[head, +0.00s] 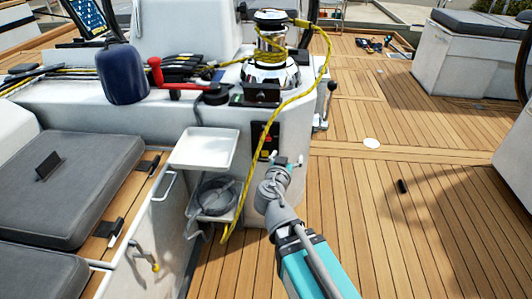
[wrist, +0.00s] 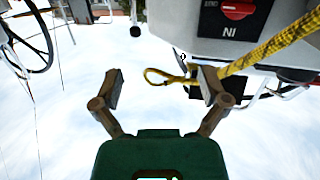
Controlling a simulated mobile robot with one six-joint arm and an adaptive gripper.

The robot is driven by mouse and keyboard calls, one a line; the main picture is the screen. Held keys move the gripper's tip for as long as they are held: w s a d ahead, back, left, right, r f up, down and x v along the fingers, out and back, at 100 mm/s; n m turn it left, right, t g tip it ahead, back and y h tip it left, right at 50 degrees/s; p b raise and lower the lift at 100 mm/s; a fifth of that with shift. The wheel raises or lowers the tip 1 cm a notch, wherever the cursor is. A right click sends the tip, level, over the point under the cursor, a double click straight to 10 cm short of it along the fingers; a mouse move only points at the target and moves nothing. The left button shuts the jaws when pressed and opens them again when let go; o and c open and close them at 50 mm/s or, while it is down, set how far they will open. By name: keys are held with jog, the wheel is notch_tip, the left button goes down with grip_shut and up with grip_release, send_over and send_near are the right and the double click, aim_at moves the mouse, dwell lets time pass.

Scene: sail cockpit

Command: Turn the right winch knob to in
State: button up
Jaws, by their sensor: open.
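In the wrist view a red knob (wrist: 238,10) sits at the top edge on a pale panel. The letters IN show upside down beside it, and part of another label shows on its other side. Which way the knob points is unclear. In the head view a small red spot (head: 268,139) shows on a black panel on the pedestal front, below the chrome winch (head: 270,62). My gripper (head: 291,163) is in front of the pedestal, low and right of that panel. In the wrist view my gripper (wrist: 163,86) is open and empty, apart from the knob.
A yellow rope (head: 284,105) loops from the winch down the pedestal front, and its end (wrist: 165,76) shows near my fingers. A white tray (head: 205,148) juts out at left. A lever (head: 328,103) stands at the pedestal's right. The teak deck (head: 350,215) at right is mostly clear.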

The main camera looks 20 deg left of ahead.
aim_at(265, 140)
jog(key=s+a+f+n+y+b, duration=0.2)
jog(key=s+a+f+y+b, duration=0.1)
jog(key=a, duration=0.4)
jog(key=shift+s+a+f+t+y+b, duration=0.15)
jog(key=shift+s+t+y+b, duration=0.2)
jog(key=shift+b, duration=0.2)
jog(key=shift+w, duration=0.2)
jog(key=shift+x, duration=6.8)
jog(key=c, duration=1.2)
jog(key=shift+o, duration=0.2)
